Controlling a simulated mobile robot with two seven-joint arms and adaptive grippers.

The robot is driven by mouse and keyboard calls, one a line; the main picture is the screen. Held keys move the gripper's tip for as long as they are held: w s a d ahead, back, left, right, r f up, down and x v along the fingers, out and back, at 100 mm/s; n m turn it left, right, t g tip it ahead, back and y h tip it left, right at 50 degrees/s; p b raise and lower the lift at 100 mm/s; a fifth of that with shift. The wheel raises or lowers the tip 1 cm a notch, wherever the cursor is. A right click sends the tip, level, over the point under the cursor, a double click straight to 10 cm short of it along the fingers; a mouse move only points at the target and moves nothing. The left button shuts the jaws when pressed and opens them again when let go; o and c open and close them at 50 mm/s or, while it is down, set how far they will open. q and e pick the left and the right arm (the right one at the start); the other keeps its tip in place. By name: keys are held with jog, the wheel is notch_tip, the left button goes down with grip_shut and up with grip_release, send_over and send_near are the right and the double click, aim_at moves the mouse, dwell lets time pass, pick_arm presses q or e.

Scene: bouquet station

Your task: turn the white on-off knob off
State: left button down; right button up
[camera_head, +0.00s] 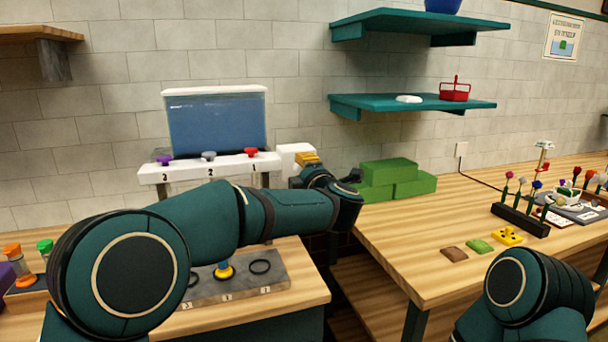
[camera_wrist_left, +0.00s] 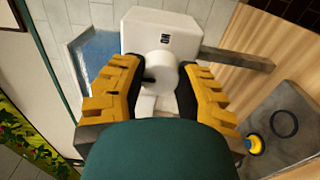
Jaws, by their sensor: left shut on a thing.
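The white on-off knob (camera_wrist_left: 162,68) sits on the front of a white box in the left wrist view, between the two yellow-padded fingers of my left gripper (camera_wrist_left: 161,74). The gripper is shut on it. Dark letters that seem to read ON show on the white box (camera_wrist_left: 172,23), beside the knob. In the head view, my left gripper (camera_head: 307,161) is at the white box (camera_head: 290,151), right of the water tank. My own wrist and fingers hide the knob there. Only part of my right arm shows at lower right; its gripper is out of view.
The water tank (camera_head: 217,122) has purple (camera_head: 165,159), grey (camera_head: 208,155) and red (camera_head: 251,152) knobs on its white shelf. Below is a grey ring plate (camera_head: 240,287) with a yellow-blue piece. Green blocks (camera_head: 388,170) stand to the right. Flowers (camera_head: 520,195) stand farther right.

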dwell(0.4)
pick_arm(q)
jog(key=c, duration=0.5)
grip_release()
jog(key=shift+s, duration=0.1)
jog(key=v, duration=1.1)
jog(key=shift+s+d, duration=0.15)
jog(key=shift+s, duration=0.2)
